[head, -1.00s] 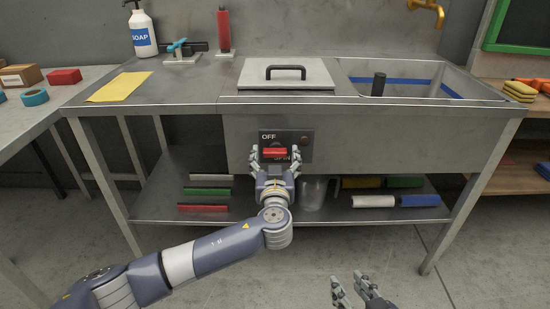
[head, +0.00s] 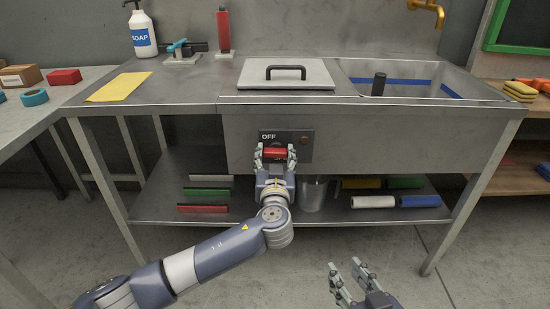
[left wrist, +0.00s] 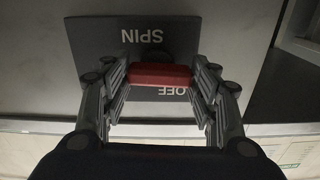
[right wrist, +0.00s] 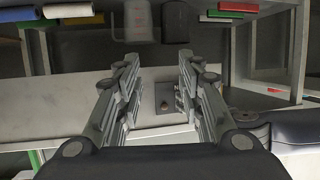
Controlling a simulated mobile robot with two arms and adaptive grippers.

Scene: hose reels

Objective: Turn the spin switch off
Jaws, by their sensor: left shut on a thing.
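The spin switch is a dark panel (head: 298,158) on the front of the steel sink unit, with a horizontal red handle (head: 275,153). OFF is lettered above the handle in the head view. In the left wrist view the panel (left wrist: 215,55) appears upside down, with SPIN and OFF on opposite sides of the red handle (left wrist: 160,76). My left gripper (head: 275,154) is shut on the handle, one finger at each end. It hides the lower lettering in the head view. My right gripper (head: 347,272) is open and empty, low in front of the unit.
A small reddish-brown lamp (head: 305,140) sits on the panel right of the handle. Above are a lid with a black handle (head: 286,73) and a sink basin (head: 415,82). A lower shelf (head: 330,216) holds a clear jug (head: 313,193) and coloured rolls. The floor in front is clear.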

